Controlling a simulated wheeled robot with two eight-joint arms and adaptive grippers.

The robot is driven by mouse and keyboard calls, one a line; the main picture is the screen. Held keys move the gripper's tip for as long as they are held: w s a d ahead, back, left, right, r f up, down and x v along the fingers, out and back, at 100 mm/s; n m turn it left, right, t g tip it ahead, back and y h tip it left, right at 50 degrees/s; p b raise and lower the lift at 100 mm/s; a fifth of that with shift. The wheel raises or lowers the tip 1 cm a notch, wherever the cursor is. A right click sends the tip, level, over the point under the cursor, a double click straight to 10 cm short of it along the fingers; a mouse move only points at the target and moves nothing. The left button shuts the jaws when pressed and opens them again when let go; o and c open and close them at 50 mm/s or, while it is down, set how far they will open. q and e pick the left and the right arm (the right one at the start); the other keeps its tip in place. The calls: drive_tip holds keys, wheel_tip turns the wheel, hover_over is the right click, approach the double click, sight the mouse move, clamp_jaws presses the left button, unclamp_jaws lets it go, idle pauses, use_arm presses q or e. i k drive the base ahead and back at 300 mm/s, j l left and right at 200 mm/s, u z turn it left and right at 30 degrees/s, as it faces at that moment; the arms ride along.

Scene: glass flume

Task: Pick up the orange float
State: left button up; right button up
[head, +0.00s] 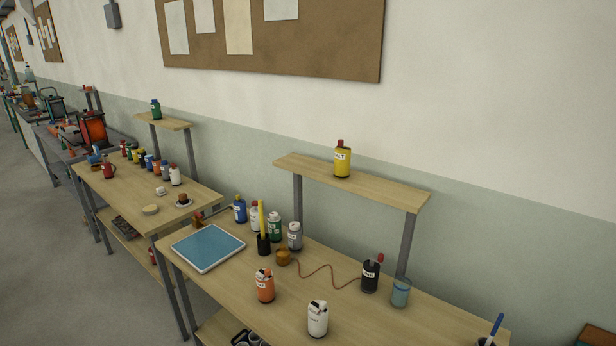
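I cannot tell for certain which thing is the orange float. An orange labelled can or bottle (265,287) stands upright near the front of the near wooden bench (375,318). Behind it sits a small orange-brown block (283,258), with a thin reddish cord (325,273) running from it to the right. Far left, a larger orange-red object in a dark frame (93,129) stands on another table. Neither of my grippers is in view.
Around the orange can stand a white bottle (317,319), a black bottle (370,275), a glass (401,292), a pen cup (263,244) and a blue tray (208,248). A raised shelf (380,185) holds a yellow bottle (342,160). Floor at left (50,260) is clear.

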sight(264, 287)
drive_tip(key=i+j+z, duration=0.15)
drive_tip(key=j+z, duration=0.2)
drive_tip(key=i+j+z, duration=0.15)
drive_tip(key=z, duration=0.2)
drive_tip(key=i+j+z, duration=0.1)
drive_tip(key=j+z, duration=0.6)
drive_tip(key=j, duration=0.1)
